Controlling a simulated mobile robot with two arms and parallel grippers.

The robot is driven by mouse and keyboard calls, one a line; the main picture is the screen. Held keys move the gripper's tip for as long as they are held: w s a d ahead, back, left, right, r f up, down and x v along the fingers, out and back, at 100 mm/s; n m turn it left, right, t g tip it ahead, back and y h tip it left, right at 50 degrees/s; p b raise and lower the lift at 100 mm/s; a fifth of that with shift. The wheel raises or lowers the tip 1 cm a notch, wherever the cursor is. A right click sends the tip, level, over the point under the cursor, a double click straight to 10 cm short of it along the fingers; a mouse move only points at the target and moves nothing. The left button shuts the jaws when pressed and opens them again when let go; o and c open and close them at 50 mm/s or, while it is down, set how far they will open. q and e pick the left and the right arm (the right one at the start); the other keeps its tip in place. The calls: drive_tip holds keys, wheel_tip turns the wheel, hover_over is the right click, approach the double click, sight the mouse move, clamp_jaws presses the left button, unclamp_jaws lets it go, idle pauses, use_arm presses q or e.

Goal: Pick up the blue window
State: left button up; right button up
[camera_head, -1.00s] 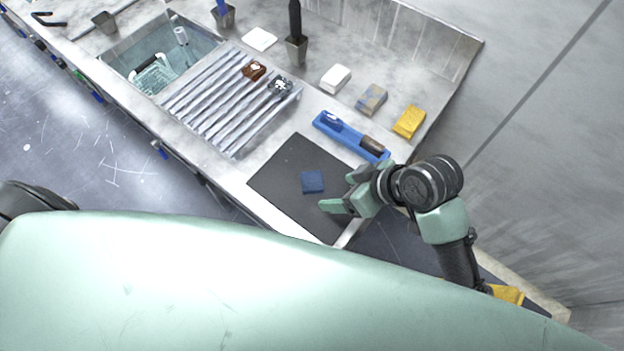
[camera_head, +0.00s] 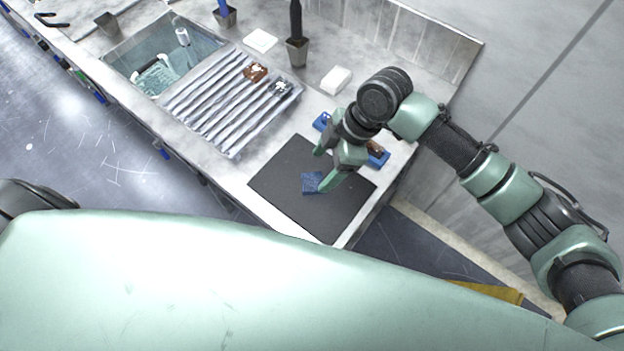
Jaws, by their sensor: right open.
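The blue window (camera_head: 311,183) is a small flat blue square lying on the dark mat (camera_head: 285,190) near the counter's front edge. My right gripper (camera_head: 321,171) is open, with its fingers pointing down over the mat at the right side of the window. One fingertip overlaps the window's right edge in the picture. I cannot tell whether it touches. My left gripper is not in view.
A blue tray (camera_head: 378,158) lies partly hidden behind my right gripper. A ribbed drain rack (camera_head: 215,112) and a sink (camera_head: 165,60) are to the left. A white block (camera_head: 336,79) and dark holders (camera_head: 297,50) stand at the back.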

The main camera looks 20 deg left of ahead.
sight(312, 181)
drive_tip(key=p+x, duration=0.2)
drive_tip(key=x, duration=0.2)
drive_tip(key=shift+s+f, duration=0.2)
drive_tip(key=shift+f, duration=0.05)
drive_tip(key=shift+a+f, duration=0.2)
drive_tip(key=shift+f, duration=0.25)
clamp_jaws()
